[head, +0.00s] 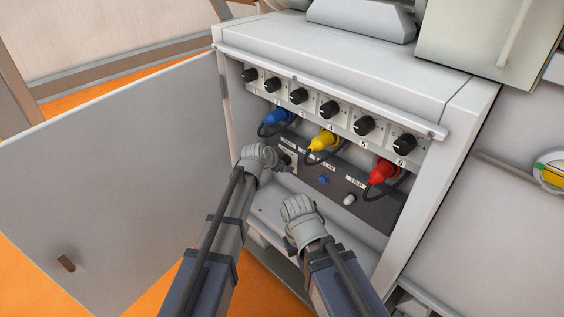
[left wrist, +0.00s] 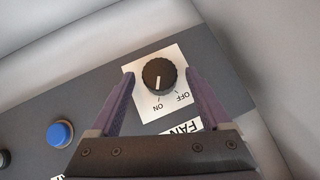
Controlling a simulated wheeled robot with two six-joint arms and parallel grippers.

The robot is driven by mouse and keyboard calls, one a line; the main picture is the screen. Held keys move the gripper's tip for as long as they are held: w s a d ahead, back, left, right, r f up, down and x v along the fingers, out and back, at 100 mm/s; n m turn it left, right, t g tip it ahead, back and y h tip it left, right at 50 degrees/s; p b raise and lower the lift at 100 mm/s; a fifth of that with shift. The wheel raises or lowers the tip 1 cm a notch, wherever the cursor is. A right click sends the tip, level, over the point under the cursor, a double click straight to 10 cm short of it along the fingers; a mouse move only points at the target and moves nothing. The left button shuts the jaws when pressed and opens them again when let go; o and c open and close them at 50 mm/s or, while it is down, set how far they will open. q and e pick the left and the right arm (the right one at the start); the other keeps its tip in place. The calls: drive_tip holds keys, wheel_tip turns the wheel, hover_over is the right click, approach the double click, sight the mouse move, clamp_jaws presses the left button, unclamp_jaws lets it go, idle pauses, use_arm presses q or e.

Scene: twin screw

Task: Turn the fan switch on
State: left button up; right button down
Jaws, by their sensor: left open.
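The fan switch (left wrist: 159,76) is a round black knob on a white plate with ON and OFF marks, upside down in the left wrist view. Its white pointer line points toward the ON mark. The FAN label (left wrist: 181,129) is partly hidden by my gripper. My left gripper (left wrist: 160,74) is open, its purple fingers on either side of the knob with a visible gap at each. In the head view my left gripper (head: 268,156) is at the left end of the dark lower panel and hides the knob. My right gripper (head: 299,208) is lower and to the right, its jaw state unclear.
A row of black numbered knobs (head: 330,109) runs above blue (head: 275,117), yellow (head: 323,141) and red (head: 382,171) plugs with cables. A blue button (head: 323,181) and a pale knob (head: 349,200) are on the lower panel. The cabinet door (head: 120,180) stands open at left.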

use_arm(q)
drive_tip(key=shift+r, duration=0.1)
drive_tip(key=p+v, duration=0.5)
drive_tip(key=v, duration=0.2)
drive_tip(key=shift+s+a+r, duration=0.15)
drive_tip(key=shift+s, duration=0.1)
drive_tip(key=s+a+n+g+y+p, duration=0.2)
drive_tip(key=s+n+g+y+p, duration=0.15)
drive_tip(key=s, duration=1.05)
drive_tip(key=s+a+n+g+y+p, duration=0.25)
drive_tip(key=s+g+p, duration=0.2)
drive_tip(key=s, duration=1.05)
wheel_tip(320, 180, up, 38)
drive_tip(key=p, duration=3.7)
drive_tip(key=shift+d+n+g+h, duration=0.3)
drive_tip(key=shift+n+g, duration=0.1)
